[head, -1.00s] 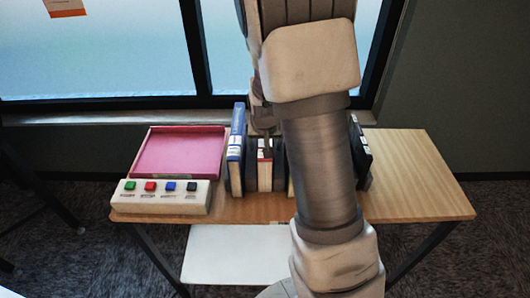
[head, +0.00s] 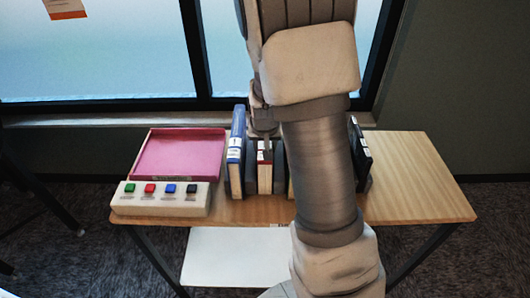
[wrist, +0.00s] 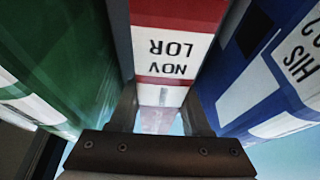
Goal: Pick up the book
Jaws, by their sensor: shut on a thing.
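The red book (head: 265,178) with a white label stands upright in the row of books on the table. In the wrist view the red book (wrist: 175,14) shows its spine, with "NOV LOR" upside down on the label. My gripper (wrist: 160,115) is shut on this book, one finger on each side of it. In the head view my gripper (head: 264,135) is at the top of the book, partly hidden by my arm. The book's lower end appears to be at the table's level.
A blue book (head: 235,155) stands close on the left, dark books (head: 360,150) on the right. In the wrist view a green book (wrist: 50,60) and a blue book (wrist: 260,70) flank my fingers. A pink tray (head: 180,153) and a button box (head: 160,199) are left; the table's right (head: 420,180) is clear.

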